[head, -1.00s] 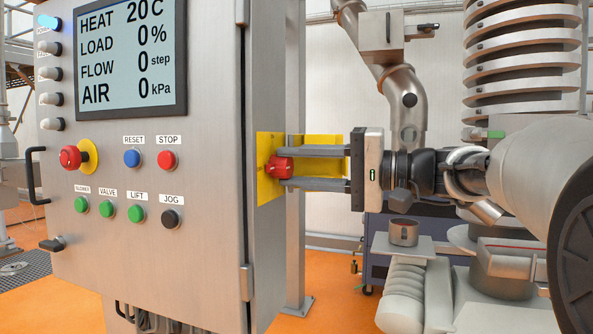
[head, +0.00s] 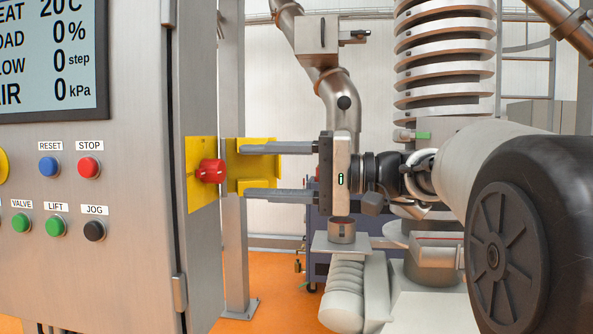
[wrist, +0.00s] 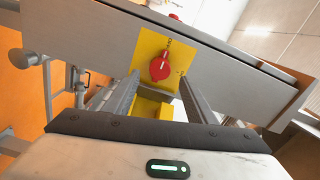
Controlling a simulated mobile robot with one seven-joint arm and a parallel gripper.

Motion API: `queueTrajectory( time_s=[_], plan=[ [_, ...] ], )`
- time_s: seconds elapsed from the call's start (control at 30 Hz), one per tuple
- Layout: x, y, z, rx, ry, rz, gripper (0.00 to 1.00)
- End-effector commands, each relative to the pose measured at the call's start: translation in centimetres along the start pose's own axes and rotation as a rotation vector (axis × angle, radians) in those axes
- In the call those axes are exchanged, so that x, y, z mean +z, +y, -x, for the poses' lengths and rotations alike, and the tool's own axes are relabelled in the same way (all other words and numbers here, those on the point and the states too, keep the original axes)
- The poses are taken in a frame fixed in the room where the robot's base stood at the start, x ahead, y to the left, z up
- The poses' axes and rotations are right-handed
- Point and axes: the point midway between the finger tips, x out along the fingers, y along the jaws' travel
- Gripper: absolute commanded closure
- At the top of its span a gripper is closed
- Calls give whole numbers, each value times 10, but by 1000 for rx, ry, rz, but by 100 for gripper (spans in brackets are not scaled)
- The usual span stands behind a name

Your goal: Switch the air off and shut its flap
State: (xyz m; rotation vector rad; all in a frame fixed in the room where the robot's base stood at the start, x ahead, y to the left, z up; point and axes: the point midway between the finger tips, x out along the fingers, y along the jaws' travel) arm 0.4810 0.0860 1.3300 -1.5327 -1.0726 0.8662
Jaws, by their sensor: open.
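A red rotary knob (head: 211,171) sits on a yellow plate (head: 199,195) on the cabinet's side. In the wrist view the knob (wrist: 164,66) shows a pale mark on its face, on the yellow plate (wrist: 180,55). A yellow flap (head: 262,160) stands open beside it, partly behind my fingers; part of it shows between the fingers in the wrist view (wrist: 150,106). My gripper (head: 241,170) is open and empty, its fingertips a little clear of the knob. The cabinet screen (head: 50,60) reads 0 kPa at its bottom line.
The cabinet front (head: 125,240) carries a blue RESET button (head: 49,167), a red STOP button (head: 88,168) and a black JOG button (head: 94,230). A metal post (head: 234,250) stands behind the flap. A ribbed column (head: 445,60) and bent pipe (head: 340,90) stand behind my arm.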

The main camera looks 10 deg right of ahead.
Motion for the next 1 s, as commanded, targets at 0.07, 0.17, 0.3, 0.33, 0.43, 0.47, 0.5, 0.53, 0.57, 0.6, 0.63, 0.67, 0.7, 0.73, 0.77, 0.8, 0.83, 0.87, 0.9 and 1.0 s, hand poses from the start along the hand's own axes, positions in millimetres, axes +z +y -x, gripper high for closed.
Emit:
queueTrajectory(
  time_s=[0.07,0.17,0.3,0.33,0.43,0.47,0.5,0.53,0.57,0.6,0.63,0.67,0.7,0.73,0.77,0.8,0.83,0.87,0.9,1.0],
  plan=[
    [-2,-1,22,1,5,-2,49],
    [-2,-1,47,0,5,-3,49],
    [-2,0,78,1,4,-2,49],
    [-1,-1,84,1,3,-2,49],
    [-1,0,100,1,2,-2,49],
    [-1,0,103,0,2,-2,49],
    [-1,0,108,0,1,-2,49],
    [-1,0,110,0,1,-2,49],
    [-1,0,112,0,1,-1,49],
    [0,0,114,0,1,-1,49],
    [0,0,116,0,0,-1,49],
    [0,0,116,0,0,-1,49],
    [0,0,117,0,-1,-1,49],
    [0,0,117,0,-1,-1,49],
    [0,0,117,0,-1,-1,49],
    [0,0,117,0,-1,-1,49],
    [0,0,117,0,-1,-1,49],
    [0,0,117,0,-1,-1,49],
    [0,0,117,0,-1,-1,49],
    [1,2,115,4,-4,-6,49]
  ],
)
